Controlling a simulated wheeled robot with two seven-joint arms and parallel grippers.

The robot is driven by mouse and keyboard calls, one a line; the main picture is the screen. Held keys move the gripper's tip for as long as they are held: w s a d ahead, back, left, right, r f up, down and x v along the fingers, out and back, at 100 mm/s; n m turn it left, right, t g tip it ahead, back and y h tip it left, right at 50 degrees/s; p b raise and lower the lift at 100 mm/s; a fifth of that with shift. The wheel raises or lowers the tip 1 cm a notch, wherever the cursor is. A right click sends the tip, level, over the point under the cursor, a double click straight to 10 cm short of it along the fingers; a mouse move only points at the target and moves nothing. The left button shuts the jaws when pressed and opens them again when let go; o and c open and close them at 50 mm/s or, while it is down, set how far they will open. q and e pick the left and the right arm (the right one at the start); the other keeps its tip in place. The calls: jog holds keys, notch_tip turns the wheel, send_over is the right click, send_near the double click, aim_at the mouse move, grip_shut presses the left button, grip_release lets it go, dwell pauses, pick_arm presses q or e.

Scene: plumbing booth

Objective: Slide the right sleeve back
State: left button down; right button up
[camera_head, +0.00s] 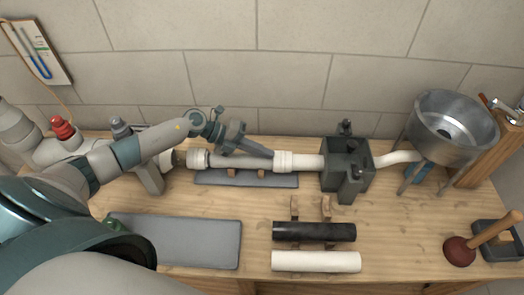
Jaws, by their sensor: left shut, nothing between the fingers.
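A white pipe (308,162) runs level along the back of the bench into a dark grey clamp block (340,172). The right sleeve (284,161) is a white ribbed collar around the pipe, a short way left of the block. My left gripper (268,154) is shut and empty. Its fingers point right, over the pipe, with the tips close to the left edge of the right sleeve; I cannot tell whether they touch. The gripper hides part of the pipe. My right gripper is not in view.
A dark support (210,180) lies under the pipe. A grey mat (190,242), a black tube (312,231) and a white tube (315,261) lie in front. A metal basin (455,150) and a plunger (460,250) stand at right. A tiled wall (300,65) closes the back.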

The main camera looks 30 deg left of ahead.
aim_at(289, 157)
pick_arm(q)
jog(key=d, duration=0.1)
jog(key=w+d+p, duration=0.1)
jog(key=w+d, duration=0.1)
jog(key=d, duration=0.1)
jog(key=shift+r, duration=0.2)
jog(key=shift+d+f, duration=0.1)
jog(key=shift+d, duration=0.15)
jog(key=shift+f, duration=0.1)
jog(key=shift+a, duration=0.15)
